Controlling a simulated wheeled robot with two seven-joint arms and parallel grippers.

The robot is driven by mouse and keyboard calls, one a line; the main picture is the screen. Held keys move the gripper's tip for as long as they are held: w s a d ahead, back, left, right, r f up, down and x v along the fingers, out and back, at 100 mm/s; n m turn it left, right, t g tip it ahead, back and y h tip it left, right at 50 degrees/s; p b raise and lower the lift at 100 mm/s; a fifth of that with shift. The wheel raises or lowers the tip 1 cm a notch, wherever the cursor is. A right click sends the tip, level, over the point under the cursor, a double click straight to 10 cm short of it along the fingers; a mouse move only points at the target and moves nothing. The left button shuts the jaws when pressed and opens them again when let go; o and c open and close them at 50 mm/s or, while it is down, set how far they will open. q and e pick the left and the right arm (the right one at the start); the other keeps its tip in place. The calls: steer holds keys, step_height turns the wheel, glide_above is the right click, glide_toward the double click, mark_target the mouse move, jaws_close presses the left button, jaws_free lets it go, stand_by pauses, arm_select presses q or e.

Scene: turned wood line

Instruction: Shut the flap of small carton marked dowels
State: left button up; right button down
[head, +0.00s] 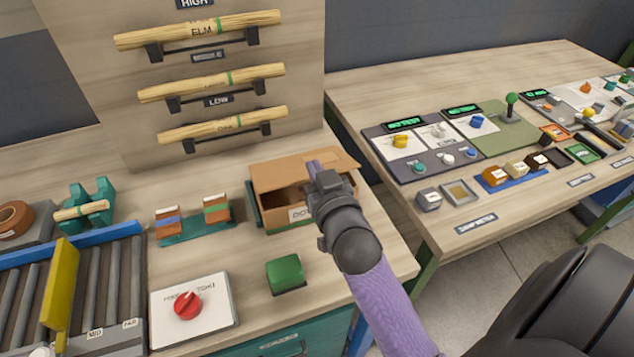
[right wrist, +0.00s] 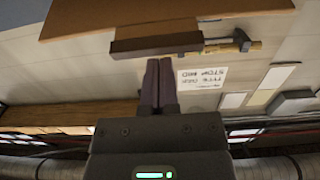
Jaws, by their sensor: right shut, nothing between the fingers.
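The small brown carton (head: 275,214) stands on the left bench, behind the green block. A partly hidden label beginning "DO" is on its front. Its flap (head: 281,172) is raised, and a dark gap shows between it and the front wall. My right gripper (head: 314,166) is shut and empty, over the carton's right part; my wrist hides that corner. I cannot tell whether its fingertips touch the flap. In the right wrist view the shut fingers (right wrist: 158,82) point toward a brown panel (right wrist: 165,14), which I cannot identify surely. My left gripper is not in view.
A teal rack with small blocks (head: 192,222) stands left of the carton. In front are a green block (head: 285,273) and a red knob panel (head: 188,306). Dowels (head: 222,128) rest on the upright board behind. A gap separates the right-hand bench (head: 462,70).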

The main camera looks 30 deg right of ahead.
steer(key=shift+s+a+f, duration=0.1)
steer(key=shift+s+f, duration=0.1)
steer(key=shift+f, duration=0.25)
steer(key=shift+s+f, duration=0.2)
steer(key=shift+f, duration=0.25)
steer(key=shift+s+a+f+b, duration=0.1)
steer(key=shift+s+f+b, duration=0.15)
steer(key=shift+f, duration=0.25)
steer(key=shift+s+f+b, duration=0.1)
steer(key=shift+f+b, duration=0.15)
steer(key=shift+f, duration=0.25)
